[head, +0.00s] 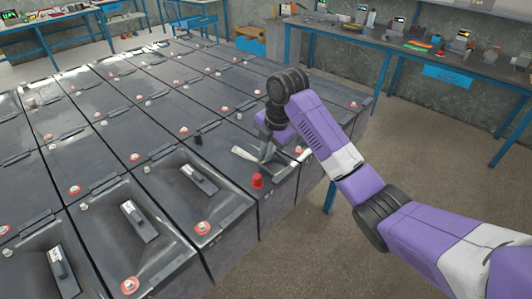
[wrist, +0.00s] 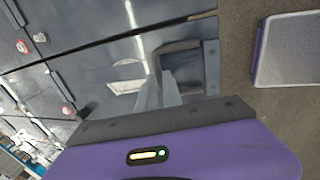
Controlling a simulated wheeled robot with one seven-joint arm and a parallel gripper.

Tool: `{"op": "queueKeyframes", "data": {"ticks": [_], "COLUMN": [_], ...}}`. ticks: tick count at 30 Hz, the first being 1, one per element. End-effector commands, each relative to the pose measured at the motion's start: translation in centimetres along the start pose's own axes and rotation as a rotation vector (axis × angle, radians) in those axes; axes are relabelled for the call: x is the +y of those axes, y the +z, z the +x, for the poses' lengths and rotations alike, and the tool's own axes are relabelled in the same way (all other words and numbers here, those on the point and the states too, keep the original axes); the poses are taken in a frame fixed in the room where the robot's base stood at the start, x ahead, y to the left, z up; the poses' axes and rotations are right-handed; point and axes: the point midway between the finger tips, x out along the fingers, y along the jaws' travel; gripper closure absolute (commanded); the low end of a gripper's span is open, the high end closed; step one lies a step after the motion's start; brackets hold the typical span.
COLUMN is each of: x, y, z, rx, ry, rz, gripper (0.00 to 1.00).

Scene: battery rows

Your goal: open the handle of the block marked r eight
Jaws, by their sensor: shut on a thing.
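My gripper (head: 268,157) is at the right-hand edge of the battery block array, low over the top of one dark grey block (head: 236,175). In the wrist view its grey fingers (wrist: 160,92) reach down to a dark bracket-shaped handle (wrist: 188,46) on that block and are shut on it. A pale plate (head: 243,153) lies just left of the fingers; it also shows in the wrist view (wrist: 127,86). The fingers hide part of the handle, so I cannot tell how far it is raised. No block marking is readable.
A red cap (head: 257,181) stands on the near side of the gripper. Neighbouring blocks have recessed handles (head: 199,179) and terminals with red rings (head: 203,228). Open floor (head: 330,255) lies to the right. A blue-framed workbench (head: 390,45) stands behind.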

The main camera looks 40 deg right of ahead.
Motion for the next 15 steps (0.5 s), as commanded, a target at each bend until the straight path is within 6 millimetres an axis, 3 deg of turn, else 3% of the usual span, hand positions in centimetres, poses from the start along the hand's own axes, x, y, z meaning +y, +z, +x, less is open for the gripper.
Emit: {"op": "queueKeyframes", "data": {"ticks": [15], "x": [-2.0], "y": [0.0], "z": [-1.4], "rx": [0.001], "ry": [0.430], "rz": [0.003], "gripper": [1.00]}}
